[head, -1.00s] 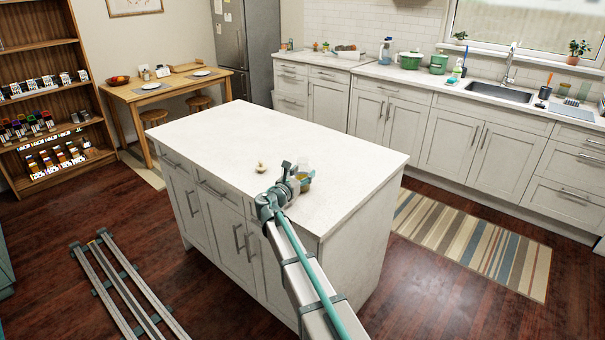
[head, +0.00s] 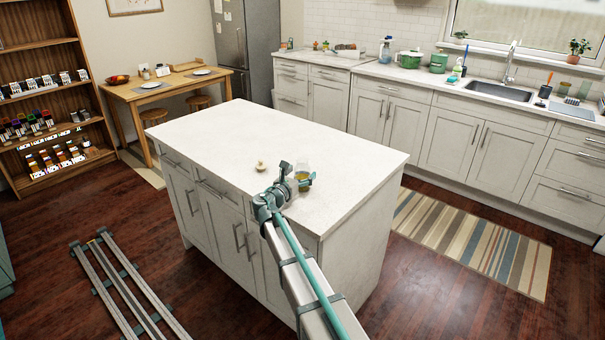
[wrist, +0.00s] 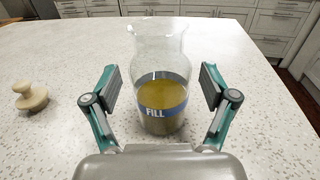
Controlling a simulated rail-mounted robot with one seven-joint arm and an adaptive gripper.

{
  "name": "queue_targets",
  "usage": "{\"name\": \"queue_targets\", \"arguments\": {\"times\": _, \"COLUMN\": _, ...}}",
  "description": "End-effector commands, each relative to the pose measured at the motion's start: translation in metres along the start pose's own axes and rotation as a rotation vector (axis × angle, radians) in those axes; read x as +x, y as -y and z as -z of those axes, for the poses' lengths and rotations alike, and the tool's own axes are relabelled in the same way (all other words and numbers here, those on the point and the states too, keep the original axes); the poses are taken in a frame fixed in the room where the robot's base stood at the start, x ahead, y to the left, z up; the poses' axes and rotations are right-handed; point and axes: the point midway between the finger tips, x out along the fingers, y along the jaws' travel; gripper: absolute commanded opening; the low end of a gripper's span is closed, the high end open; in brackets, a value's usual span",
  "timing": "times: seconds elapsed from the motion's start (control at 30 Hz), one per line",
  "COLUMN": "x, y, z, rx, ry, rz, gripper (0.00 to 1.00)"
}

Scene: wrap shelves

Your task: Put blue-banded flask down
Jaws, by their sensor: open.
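The blue-banded flask (wrist: 161,84) is clear glass with yellow liquid and a blue band reading "FILL". It stands upright on the white speckled island top (wrist: 262,125), between the spread fingers of my gripper (wrist: 160,88). Gaps show on both sides between the fingers and the glass. In the head view the flask (head: 302,174) shows near the island's front right, at the end of my arm. My gripper (head: 305,181) is partly hidden there by my wrist.
A small cream knobbed stopper (wrist: 31,96) lies on the island to the left of the flask; it also shows in the head view (head: 261,166). The island top is otherwise clear. A sink counter (head: 450,84) with a green pot (head: 410,60) stands behind.

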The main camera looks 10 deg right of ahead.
Motion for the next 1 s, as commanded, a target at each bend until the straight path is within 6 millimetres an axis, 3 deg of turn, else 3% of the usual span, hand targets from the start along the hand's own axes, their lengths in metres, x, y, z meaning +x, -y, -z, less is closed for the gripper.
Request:
{"name": "queue_targets", "arguments": {"times": 0.3, "x": -0.063, "y": 0.002, "z": 0.002, "rx": -0.001, "ry": 0.001, "rz": -0.003, "gripper": 0.84}}
{"name": "queue_targets", "arguments": {"times": 0.5, "x": -0.093, "y": 0.002, "z": 0.001, "rx": 0.000, "ry": 0.000, "rz": -0.001, "gripper": 0.84}}
{"name": "queue_targets", "arguments": {"times": 0.7, "x": -0.108, "y": 0.001, "z": 0.000, "rx": 0.000, "ry": 0.000, "rz": 0.000, "gripper": 0.84}}
{"name": "queue_targets", "arguments": {"times": 1.0, "x": -0.109, "y": 0.001, "z": 0.000, "rx": 0.000, "ry": 0.000, "rz": 0.001, "gripper": 0.84}}
